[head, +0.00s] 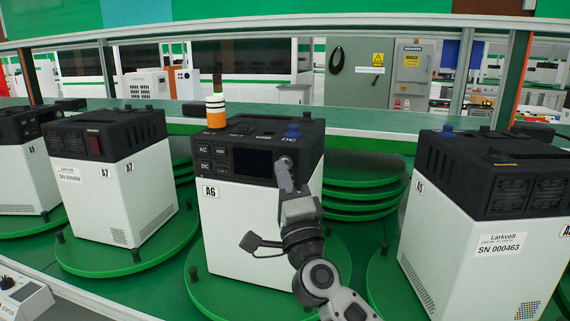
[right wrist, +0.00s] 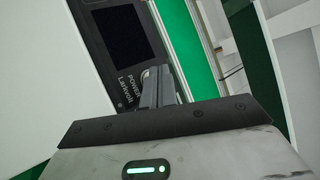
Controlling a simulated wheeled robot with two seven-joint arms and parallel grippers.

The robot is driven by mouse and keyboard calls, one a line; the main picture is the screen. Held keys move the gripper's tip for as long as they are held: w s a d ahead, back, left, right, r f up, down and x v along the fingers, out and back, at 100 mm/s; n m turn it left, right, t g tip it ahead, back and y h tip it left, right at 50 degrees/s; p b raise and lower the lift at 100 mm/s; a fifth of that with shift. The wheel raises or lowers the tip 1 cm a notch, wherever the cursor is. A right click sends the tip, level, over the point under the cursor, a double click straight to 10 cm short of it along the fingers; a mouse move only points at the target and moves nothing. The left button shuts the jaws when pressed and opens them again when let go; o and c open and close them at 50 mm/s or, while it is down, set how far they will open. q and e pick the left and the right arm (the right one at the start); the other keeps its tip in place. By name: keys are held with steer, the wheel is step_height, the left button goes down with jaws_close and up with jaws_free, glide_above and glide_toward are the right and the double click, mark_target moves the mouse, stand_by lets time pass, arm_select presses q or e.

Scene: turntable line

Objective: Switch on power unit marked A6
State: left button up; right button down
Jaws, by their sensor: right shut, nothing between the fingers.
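The power unit marked A6 (head: 248,235) stands upright in the middle of the head view, with a white body and a black top. Its front panel has AC and DC buttons at the left and a dark screen (head: 252,162). My right gripper (head: 285,166) is shut and empty, its fingertips at the panel's right end, just right of the screen. In the right wrist view the fingertips (right wrist: 157,84) are beside the POWER lettering (right wrist: 134,88) and partly cover a round button (right wrist: 146,73). I cannot tell whether they touch it. My left gripper is not in view.
A6 stands on a green turntable (head: 205,290). Unit A7 (head: 122,190) is to its left and another unit (head: 480,215) to its right, each on a turntable. An orange-and-white signal light (head: 216,112) stands on or just behind A6. Stacked green discs (head: 362,190) lie behind.

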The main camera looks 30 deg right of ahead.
stand_by(1.1)
stand_by(0.6)
steer(key=shift+w+d, duration=0.25)
steer(key=shift+d, duration=0.1)
steer(key=shift+w+d, duration=0.1)
stand_by(0.4)
